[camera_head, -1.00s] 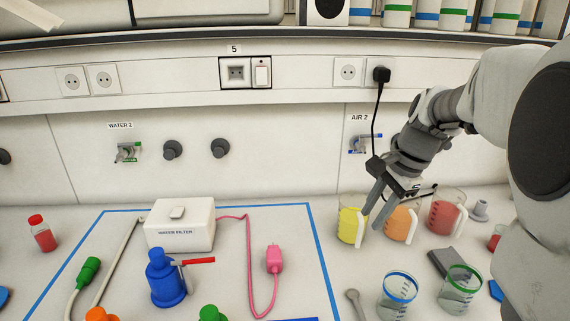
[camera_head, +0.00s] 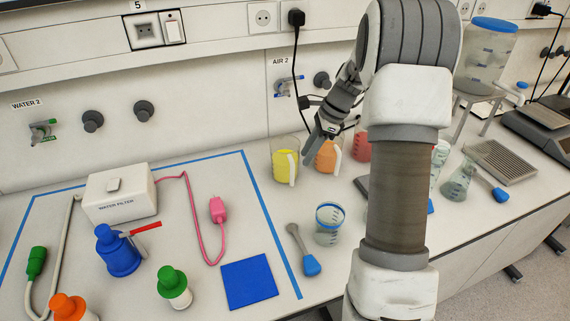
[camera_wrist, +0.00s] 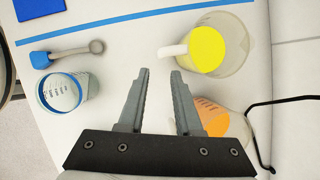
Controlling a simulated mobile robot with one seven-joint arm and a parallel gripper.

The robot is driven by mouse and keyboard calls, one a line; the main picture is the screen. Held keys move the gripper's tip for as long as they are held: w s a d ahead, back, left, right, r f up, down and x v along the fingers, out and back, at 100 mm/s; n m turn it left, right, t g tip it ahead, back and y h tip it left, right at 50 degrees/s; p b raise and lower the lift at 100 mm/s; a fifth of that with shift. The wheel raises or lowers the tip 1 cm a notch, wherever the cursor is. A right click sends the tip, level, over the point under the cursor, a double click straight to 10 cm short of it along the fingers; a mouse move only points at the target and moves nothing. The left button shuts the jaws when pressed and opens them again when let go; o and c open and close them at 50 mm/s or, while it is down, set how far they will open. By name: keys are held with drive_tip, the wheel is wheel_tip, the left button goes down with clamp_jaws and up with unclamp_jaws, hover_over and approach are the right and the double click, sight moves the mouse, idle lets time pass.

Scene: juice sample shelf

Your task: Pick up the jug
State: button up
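Three juice jugs stand in a row near the back wall: a yellow jug (camera_head: 284,160), an orange jug (camera_head: 327,155) and a red jug (camera_head: 362,145), partly hidden by my arm. My gripper (camera_head: 309,152) is above the yellow and orange jugs, pointing down. In the wrist view, my gripper (camera_wrist: 160,72) is open with nothing between its fingers. There the yellow jug (camera_wrist: 207,50) lies ahead and right of the fingertips, its white handle turned toward them. The orange jug (camera_wrist: 212,118) is partly hidden behind the right finger. The task does not say which jug.
A blue-rimmed beaker (camera_head: 329,224) and a blue-handled spoon (camera_head: 304,250) are in front of the jugs. A black cable (camera_head: 296,70) hangs close by my gripper. A white water filter box (camera_head: 119,192) and blue pump bottle (camera_head: 117,252) stand at left.

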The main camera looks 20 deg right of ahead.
sight(292, 178)
drive_tip(key=x, duration=1)
drive_tip(key=shift+w+a+f, duration=0.1)
drive_tip(key=shift+a+f, duration=0.05)
drive_tip(key=shift+f, duration=0.1)
clamp_jaws()
drive_tip(key=shift+r, duration=0.1)
idle(0.9)
